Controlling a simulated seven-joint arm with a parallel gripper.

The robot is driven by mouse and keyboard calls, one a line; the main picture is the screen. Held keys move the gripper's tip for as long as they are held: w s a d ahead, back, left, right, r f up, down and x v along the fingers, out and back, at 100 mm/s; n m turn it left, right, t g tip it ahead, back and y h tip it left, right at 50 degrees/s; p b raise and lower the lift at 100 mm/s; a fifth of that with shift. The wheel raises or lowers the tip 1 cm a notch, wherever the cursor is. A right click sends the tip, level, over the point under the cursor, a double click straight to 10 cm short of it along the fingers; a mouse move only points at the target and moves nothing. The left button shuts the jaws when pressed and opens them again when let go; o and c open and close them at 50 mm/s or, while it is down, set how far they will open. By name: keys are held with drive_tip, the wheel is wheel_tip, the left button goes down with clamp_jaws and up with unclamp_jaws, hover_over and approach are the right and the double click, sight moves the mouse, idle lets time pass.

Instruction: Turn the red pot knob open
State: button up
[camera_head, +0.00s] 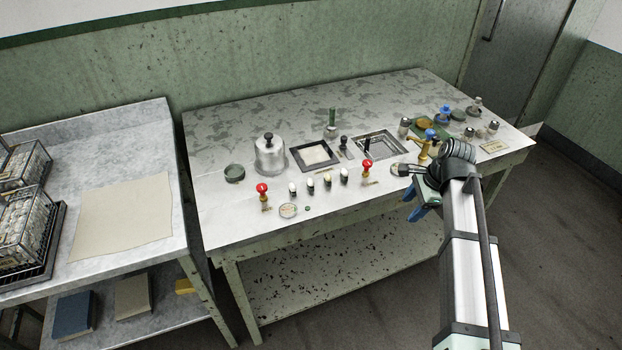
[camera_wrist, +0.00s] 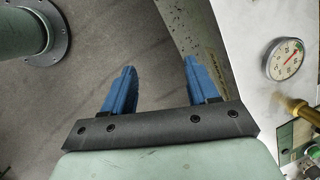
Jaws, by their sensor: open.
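Two small red knobs stand on the metal-topped table. The left red knob (camera_head: 262,188) is near the front edge, beside a lidded metal pot (camera_head: 270,158). The right red knob (camera_head: 367,163) is nearer the middle, in front of a sunken basin (camera_head: 381,145). I cannot tell which one is the pot knob, nor how either is turned. My gripper (camera_head: 413,205) is at the table's front edge, to the right of both knobs and apart from them. In the wrist view its blue fingers (camera_wrist: 158,68) are spread and empty over the floor. No red knob shows there clearly.
A dial gauge (camera_wrist: 284,58) and brass fitting (camera_wrist: 298,108) are close to the right of my gripper. Several small black and white knobs (camera_head: 327,180) stand between the red ones. A side table (camera_head: 160,125) with wire baskets is at left.

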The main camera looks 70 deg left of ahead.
drive_tip(key=s+a+r+g, duration=0.1)
drive_tip(key=s+a+r, duration=0.7)
drive_tip(key=s+a, duration=0.5)
drive_tip(key=g, duration=0.1)
approach(262, 186)
drive_tip(key=shift+m+h, duration=0.3)
drive_tip(key=shift+m, duration=0.2)
drive_tip(key=x, duration=0.8)
drive_tip(key=shift+a+f, duration=0.1)
drive_tip(key=shift+a, duration=0.1)
drive_tip(key=shift+c, duration=0.2)
drive_tip(key=c, duration=1)
